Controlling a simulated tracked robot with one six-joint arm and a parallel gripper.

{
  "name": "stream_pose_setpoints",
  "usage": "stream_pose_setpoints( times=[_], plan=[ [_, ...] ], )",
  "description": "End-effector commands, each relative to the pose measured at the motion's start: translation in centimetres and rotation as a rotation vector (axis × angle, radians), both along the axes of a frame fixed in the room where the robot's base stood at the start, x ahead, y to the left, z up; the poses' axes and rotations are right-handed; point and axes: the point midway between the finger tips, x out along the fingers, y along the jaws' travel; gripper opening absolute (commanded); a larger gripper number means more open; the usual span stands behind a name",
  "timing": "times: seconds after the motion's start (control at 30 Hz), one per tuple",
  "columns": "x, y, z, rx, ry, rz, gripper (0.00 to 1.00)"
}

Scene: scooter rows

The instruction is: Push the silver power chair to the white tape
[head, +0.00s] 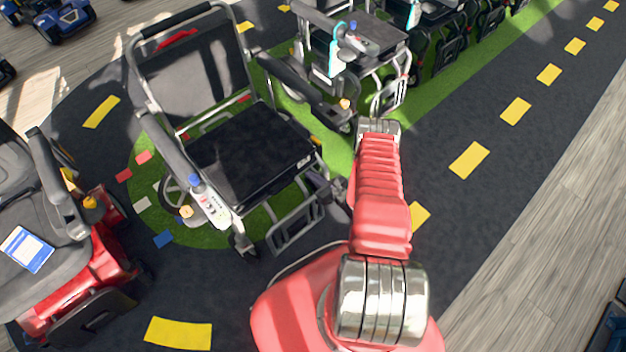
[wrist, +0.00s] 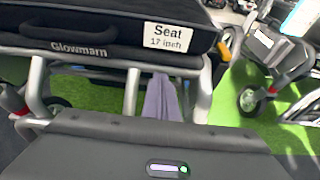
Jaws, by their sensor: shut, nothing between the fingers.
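The silver power chair (head: 250,155) stands upright at centre left in the head view, with a silver tube frame, black seat and back. In the wrist view its black seat front (wrist: 100,35) fills the top, with a "Seat 17 inch" label. My gripper (wrist: 160,82) is shut and empty, its pale purple fingers just below the seat's front edge among the frame tubes. I cannot tell whether they touch. In the head view my gripper (head: 318,180) is partly hidden at the chair's front. A small whitish tape patch (head: 143,204) lies on the floor left of the chair.
Red (head: 124,176) and blue (head: 163,239) patches lie near the whitish one. A red scooter (head: 75,265) stands at left. Another silver-framed chair (head: 365,50) stands behind, right. Dark floor with yellow dashes (head: 469,160) is clear at right.

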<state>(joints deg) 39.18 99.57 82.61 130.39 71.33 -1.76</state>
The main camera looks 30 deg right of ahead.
Motion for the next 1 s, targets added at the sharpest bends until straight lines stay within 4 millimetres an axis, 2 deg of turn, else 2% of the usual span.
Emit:
stream_pose_setpoints(
  times=[0.3, 0.73, 1.0],
  plan=[
    [1.4, 0.3, 0.1, -0.002, -0.002, 0.002, 0.00],
    [1.5, 0.3, 0.1, 0.000, -0.001, 0.001, 0.00],
    [2.6, 0.5, 0.0, -0.001, 0.000, 0.001, 0.00]
  ],
)
